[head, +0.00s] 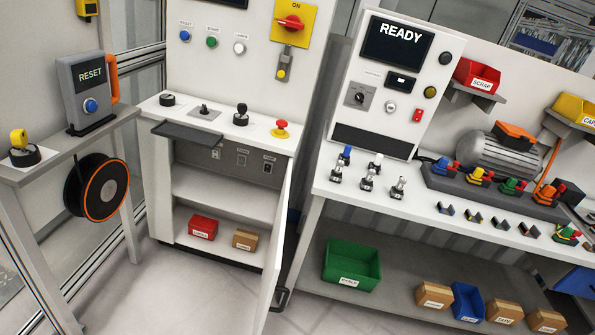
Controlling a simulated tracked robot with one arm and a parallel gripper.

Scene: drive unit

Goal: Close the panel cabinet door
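The panel cabinet (160,195) is white and stands left of centre. Its lower front is open, with a shelf and boxes showing inside. The cabinet door (274,255) is a white panel at the cabinet's right side. It stands open, swung out toward me and seen almost edge-on. A dark handle (284,299) shows near the door's lower right side. The door's lower end runs close to the bottom of the picture. My gripper is not in view.
A red box (203,227) and a brown box (246,239) sit inside the cabinet. A workbench (440,223) stands close right of the door, with a green bin (351,263) on its lower shelf. A side table (70,147) stands left. Clear floor (165,290) lies before the cabinet.

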